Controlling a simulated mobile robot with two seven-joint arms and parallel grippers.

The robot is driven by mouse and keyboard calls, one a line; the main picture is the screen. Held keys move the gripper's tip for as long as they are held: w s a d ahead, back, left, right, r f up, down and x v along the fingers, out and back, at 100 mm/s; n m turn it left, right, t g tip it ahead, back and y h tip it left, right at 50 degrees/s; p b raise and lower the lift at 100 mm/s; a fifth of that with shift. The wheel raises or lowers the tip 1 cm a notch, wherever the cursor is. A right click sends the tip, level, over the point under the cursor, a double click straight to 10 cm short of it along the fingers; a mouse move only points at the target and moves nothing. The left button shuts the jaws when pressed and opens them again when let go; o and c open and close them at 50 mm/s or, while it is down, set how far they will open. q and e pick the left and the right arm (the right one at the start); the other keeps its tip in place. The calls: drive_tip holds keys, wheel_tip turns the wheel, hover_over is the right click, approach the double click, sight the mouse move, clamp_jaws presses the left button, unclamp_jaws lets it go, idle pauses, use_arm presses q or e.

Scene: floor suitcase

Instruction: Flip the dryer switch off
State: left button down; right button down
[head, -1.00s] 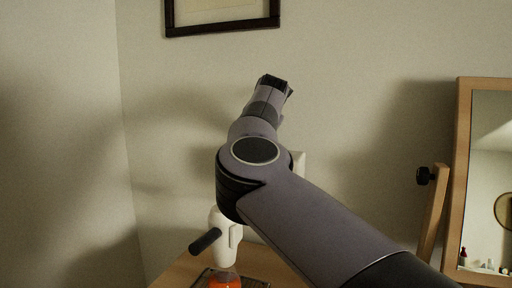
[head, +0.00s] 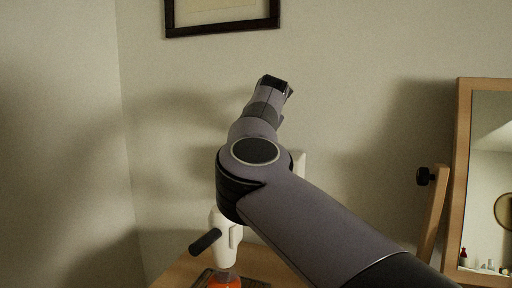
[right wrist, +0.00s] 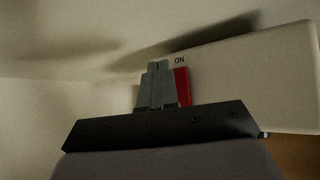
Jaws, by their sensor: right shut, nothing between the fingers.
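In the right wrist view, a cream box (right wrist: 255,75) bears a red switch (right wrist: 183,87) with the label "ON" just above it. My right gripper (right wrist: 158,66) is shut and empty, its grey fingers directly left of the red switch and covering part of it. I cannot tell whether they touch it. In the head view my right arm crosses the middle and hides the switch. A pale edge of a box (head: 300,163) shows behind the arm. A white dryer-like body (head: 224,240) with a dark handle is below the arm. My left gripper is not in view.
A wooden table (head: 180,273) is at the bottom, with an orange item (head: 224,282) below the white body. A wood-framed mirror (head: 462,180) stands at the right. A dark picture frame (head: 222,29) hangs above. The wall at left is clear.

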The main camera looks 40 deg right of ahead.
idle(0.5)
drive_tip(key=shift+d+f+b, duration=0.1)
drive_tip(key=shift+f+b, duration=0.35)
drive_tip(key=shift+f+b, duration=0.3)
drive_tip(key=shift+f, duration=0.1)
idle(0.4)
drive_tip(key=shift+r, duration=0.15)
drive_tip(key=shift+r+p, duration=0.5)
drive_tip(key=shift+r, duration=0.25)
drive_tip(key=shift+s+a+r+p, duration=0.1)
drive_tip(key=shift+a+r+p, duration=0.1)
drive_tip(key=shift+r+p, duration=0.85)
drive_tip(key=shift+s+a+r+p, duration=0.15)
drive_tip(key=shift+r+p, duration=0.4)
drive_tip(key=shift+r, duration=0.9)
drive_tip(key=shift+a, duration=0.1)
drive_tip(key=shift+f, duration=0.15)
